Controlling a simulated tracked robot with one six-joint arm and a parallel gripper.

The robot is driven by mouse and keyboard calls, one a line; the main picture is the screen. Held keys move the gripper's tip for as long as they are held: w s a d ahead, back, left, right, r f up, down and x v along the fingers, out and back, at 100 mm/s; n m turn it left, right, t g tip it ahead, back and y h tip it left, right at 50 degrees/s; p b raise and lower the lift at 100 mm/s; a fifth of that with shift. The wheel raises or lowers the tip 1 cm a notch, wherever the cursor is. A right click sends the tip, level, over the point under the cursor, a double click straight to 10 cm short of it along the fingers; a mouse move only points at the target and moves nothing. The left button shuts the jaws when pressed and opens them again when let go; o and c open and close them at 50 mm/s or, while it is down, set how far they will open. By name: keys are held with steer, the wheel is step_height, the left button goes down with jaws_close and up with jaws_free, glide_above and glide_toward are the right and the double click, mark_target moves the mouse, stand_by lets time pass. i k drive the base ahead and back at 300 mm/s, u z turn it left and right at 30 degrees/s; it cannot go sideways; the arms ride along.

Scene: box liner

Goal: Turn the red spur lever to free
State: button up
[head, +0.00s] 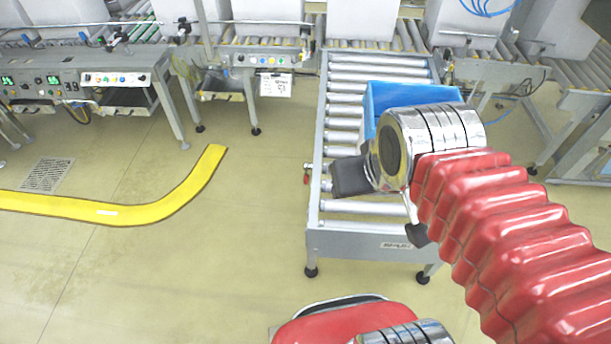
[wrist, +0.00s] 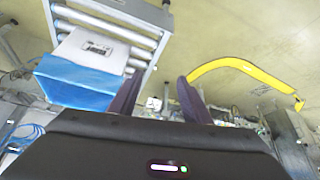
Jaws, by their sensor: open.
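A small red lever (head: 307,168) shows at the left side frame of the roller conveyor (head: 340,236) in the head view. It is too small for its exact setting to be read. My gripper (head: 383,206) is above the front end of the conveyor, to the right of the lever and apart from it. Its two dark fingers are spread, with nothing between them. In the wrist view the open fingers (wrist: 158,98) show at the middle, and I cannot make out the lever there.
A blue box (head: 388,92) stands on the rollers, partly hidden behind my wrist; it also shows in the wrist view (wrist: 80,82). A yellow floor strip (head: 120,212) curves at the left. Workbenches (head: 100,80) line the back. The floor left of the conveyor is clear.

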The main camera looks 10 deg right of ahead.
mark_target(307, 165)
steer(key=z, duration=0.05)
steer(key=k, duration=0.65)
steer(key=u, duration=0.5)
steer(key=i, duration=0.7)
steer(key=u, duration=0.9)
steer(key=i, duration=1.9)
steer(key=z, duration=0.5)
